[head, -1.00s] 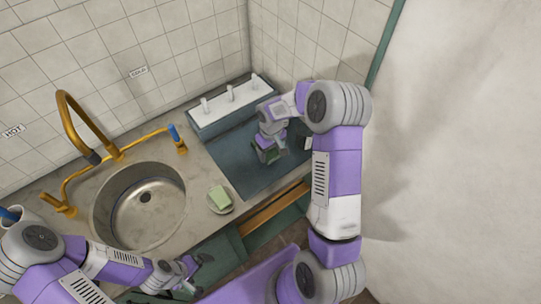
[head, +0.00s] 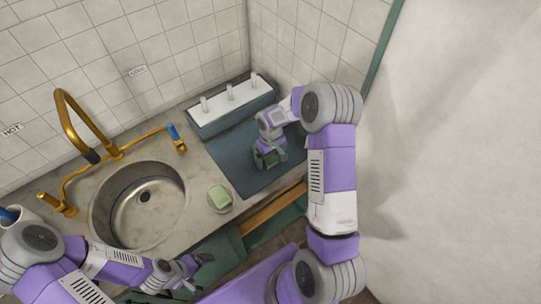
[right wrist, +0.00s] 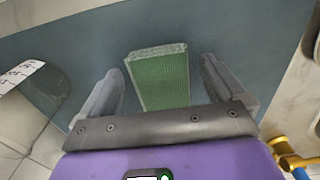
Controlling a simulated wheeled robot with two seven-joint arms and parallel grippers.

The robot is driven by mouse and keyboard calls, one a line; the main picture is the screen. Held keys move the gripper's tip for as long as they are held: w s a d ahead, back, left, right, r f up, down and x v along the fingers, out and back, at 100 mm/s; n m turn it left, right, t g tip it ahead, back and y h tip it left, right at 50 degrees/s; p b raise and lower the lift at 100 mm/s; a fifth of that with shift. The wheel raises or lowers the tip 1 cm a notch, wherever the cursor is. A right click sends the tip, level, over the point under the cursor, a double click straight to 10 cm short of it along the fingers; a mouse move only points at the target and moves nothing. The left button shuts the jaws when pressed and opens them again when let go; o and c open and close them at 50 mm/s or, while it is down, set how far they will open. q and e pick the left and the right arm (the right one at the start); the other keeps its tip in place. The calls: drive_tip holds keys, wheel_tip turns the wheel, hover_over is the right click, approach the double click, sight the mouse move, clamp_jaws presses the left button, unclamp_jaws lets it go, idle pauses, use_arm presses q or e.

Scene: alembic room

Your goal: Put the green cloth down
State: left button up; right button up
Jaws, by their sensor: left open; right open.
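The green cloth (right wrist: 160,80) looks like a folded, ribbed block with a pale end. It rests on the dark blue mat (right wrist: 60,42) on the counter. My right gripper (right wrist: 163,66) is open, with one finger on each side of the cloth and a gap on both sides. In the head view the cloth (head: 271,158) shows as a small green patch under my right gripper (head: 268,160), partly hidden by it. My left gripper (head: 193,271) is open and empty in front of the counter edge, below the sink.
A green soap block (head: 219,196) sits on a small round dish (head: 221,208) left of the mat. The round metal sink (head: 138,205) and brass tap (head: 75,115) are further left. A rack with white pegs (head: 232,100) stands behind the mat. A wall is on the right.

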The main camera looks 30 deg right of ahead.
sight(270, 158)
drive_tip(key=shift+r, duration=0.35)
wheel_tip(270, 158, up, 12)
drive_tip(key=shift+f+p, duration=0.15)
drive_tip(key=shift+p, duration=0.3)
